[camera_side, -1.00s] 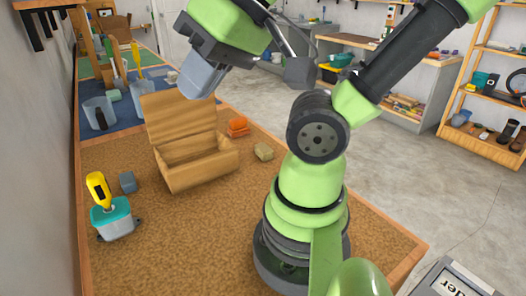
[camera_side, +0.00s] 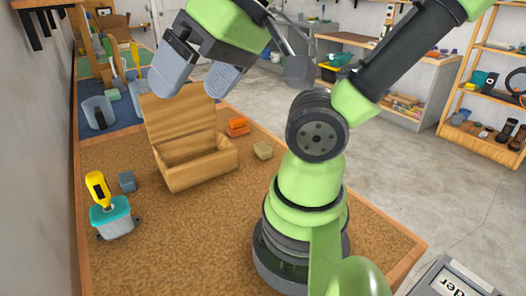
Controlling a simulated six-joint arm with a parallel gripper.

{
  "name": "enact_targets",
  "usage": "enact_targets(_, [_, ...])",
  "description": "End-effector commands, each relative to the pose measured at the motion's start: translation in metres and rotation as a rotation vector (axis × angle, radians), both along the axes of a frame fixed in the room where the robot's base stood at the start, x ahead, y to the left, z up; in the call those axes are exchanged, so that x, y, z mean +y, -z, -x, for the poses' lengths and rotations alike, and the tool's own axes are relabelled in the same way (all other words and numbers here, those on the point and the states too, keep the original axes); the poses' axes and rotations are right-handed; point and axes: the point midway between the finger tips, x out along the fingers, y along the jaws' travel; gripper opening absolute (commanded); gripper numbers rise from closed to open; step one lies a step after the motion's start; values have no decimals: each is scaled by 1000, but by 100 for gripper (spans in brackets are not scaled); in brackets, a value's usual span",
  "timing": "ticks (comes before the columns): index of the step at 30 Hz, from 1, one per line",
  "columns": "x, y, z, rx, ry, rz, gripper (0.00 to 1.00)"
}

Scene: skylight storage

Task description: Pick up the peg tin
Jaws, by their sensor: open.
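My gripper (camera_side: 193,84) is open and empty, high at the upper middle left, with its two grey fingers spread apart and pointing down. In the picture it overlaps the raised lid of an open wooden box (camera_side: 200,172) on the cork-topped bench. A grey tin with a teal top (camera_side: 112,219) sits at the left of the bench, with a yellow-handled tool (camera_side: 97,188) upright at it. I cannot tell for sure which thing is the peg tin; this teal-topped one is the likeliest. My gripper is well apart from it.
A small grey block (camera_side: 127,181) lies just behind the teal-topped tin. Orange blocks (camera_side: 237,127) and a tan block (camera_side: 262,150) lie right of the box. Grey-blue bins (camera_side: 98,112) stand on a blue mat behind. The cork (camera_side: 190,245) in front is clear.

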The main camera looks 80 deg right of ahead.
Motion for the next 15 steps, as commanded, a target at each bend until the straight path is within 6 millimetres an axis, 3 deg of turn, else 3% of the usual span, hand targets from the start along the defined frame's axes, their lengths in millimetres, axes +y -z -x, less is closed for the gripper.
enact_targets(8, [-9,2,-8,40,79,-6,89])
enact_targets(11, [-29,8,-23,116,251,-18,89])
enact_targets(15, [-77,25,-49,247,608,-38,89])
